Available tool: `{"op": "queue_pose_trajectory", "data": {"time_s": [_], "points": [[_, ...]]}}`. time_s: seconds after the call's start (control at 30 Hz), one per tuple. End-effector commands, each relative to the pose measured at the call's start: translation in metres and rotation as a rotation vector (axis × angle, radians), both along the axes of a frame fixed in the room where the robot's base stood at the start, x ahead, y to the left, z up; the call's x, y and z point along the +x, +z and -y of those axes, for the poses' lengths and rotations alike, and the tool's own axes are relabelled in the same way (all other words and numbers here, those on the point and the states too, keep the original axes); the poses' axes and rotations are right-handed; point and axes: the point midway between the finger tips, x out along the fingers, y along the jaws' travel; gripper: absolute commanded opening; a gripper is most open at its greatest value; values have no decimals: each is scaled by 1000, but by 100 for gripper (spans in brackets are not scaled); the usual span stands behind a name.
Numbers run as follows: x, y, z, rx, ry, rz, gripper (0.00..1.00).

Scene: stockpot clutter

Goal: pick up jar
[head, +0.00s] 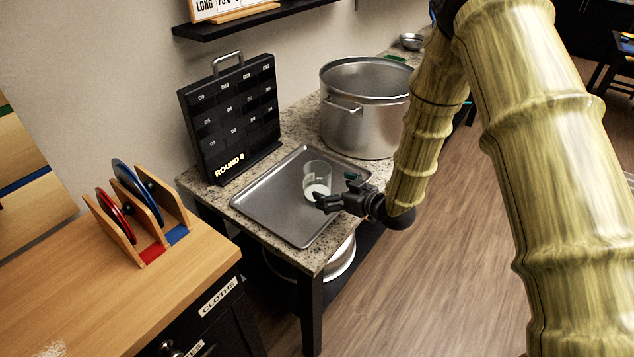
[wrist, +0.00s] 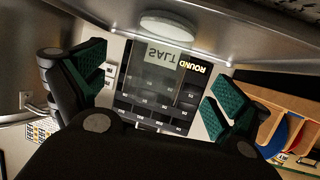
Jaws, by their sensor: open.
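The jar (head: 317,175) is a clear glass with white contents at its bottom, upright on the metal tray (head: 275,185). In the wrist view, which is upside down, the jar (wrist: 162,56) shows a label reading SALT and lies ahead, between the lines of the fingers. My gripper (head: 336,190) is open and empty, low over the tray at the jar's near right side. In the wrist view, its green-padded fingers (wrist: 160,90) are spread wide. I cannot tell whether any finger touches the jar.
A black numbered board (head: 232,115) marked ROUND stands behind the tray. A large stockpot (head: 350,120) stands at the counter's back right, close to my arm. A wooden rack (head: 140,215) with red and blue discs is on the wooden cabinet at left. The tray's left part is bare.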

Motion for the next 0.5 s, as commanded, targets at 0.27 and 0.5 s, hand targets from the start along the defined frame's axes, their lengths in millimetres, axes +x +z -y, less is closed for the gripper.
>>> {"op": "queue_pose_trajectory", "data": {"time_s": [0.27, 0.5], "points": [[19, -12, -13, 0, 1, -8, 99], [32, -20, -30, -1, 1, -9, 99]]}}
